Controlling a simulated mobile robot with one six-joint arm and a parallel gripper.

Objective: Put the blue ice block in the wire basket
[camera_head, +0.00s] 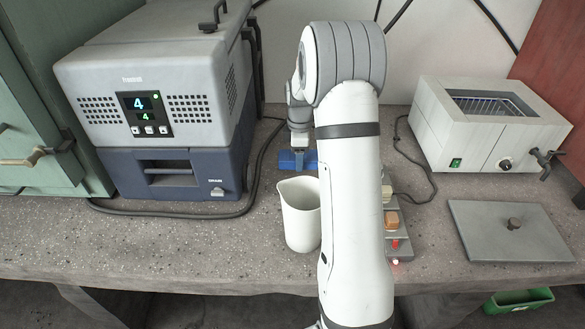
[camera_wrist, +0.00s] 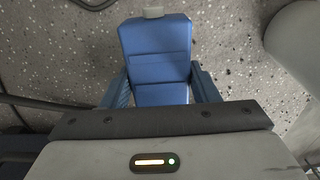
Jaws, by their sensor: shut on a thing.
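The blue ice block (camera_wrist: 156,50) is a flat blue slab with a pale cap at its far end, in the wrist view. My gripper (camera_wrist: 160,86) is shut on it, with a finger at each side. In the head view the blue block (camera_head: 290,160) shows low over the bench behind the white beaker, below my gripper (camera_head: 299,145), partly hidden by my arm. I cannot tell whether it touches the bench. Wire-like bars (camera_head: 487,104) show in the open top of the white bath at right; I cannot tell whether they are the wire basket.
A white beaker (camera_head: 300,222) stands close in front of the block. A grey and blue machine (camera_head: 165,110) stands at left. The white bath (camera_head: 485,150) is at back right, with a flat grey lid (camera_head: 510,240) before it. Cables and a small switch panel (camera_head: 393,235) lie between.

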